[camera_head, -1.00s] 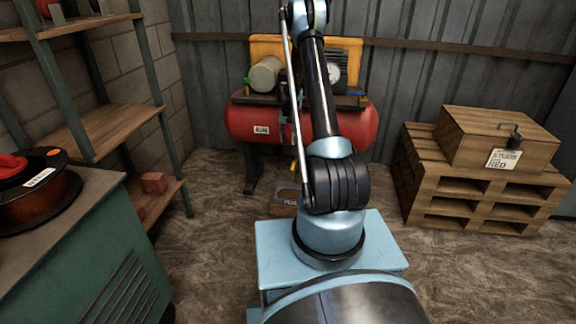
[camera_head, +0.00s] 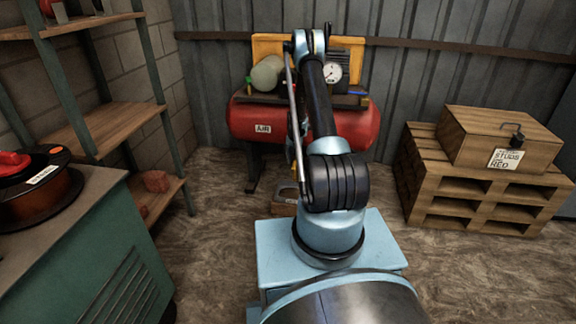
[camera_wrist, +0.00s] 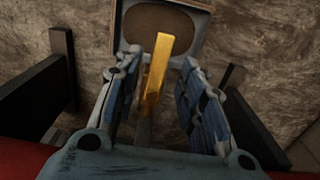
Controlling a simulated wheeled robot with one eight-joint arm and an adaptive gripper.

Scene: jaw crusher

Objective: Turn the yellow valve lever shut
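The yellow valve lever (camera_wrist: 157,70) shows in the wrist view as a flat bar pointing toward the top of the picture. My gripper (camera_wrist: 160,75) is open, with one finger on each side of the lever. There are gaps between the lever and both fingers, wider on the right. The lever's lower end runs into a grey stem, and the valve body is hidden by my gripper. In the head view my arm hides the lever and most of my gripper in front of the red air tank (camera_head: 262,117).
Dark tank legs (camera_wrist: 62,65) flank my gripper in the wrist view. A grey-rimmed box (camera_wrist: 196,22) lies on the floor beyond the lever. A pallet (camera_head: 425,170) with a wooden crate (camera_head: 480,145) stands right, shelves (camera_head: 105,130) and a green cabinet (camera_head: 95,245) left.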

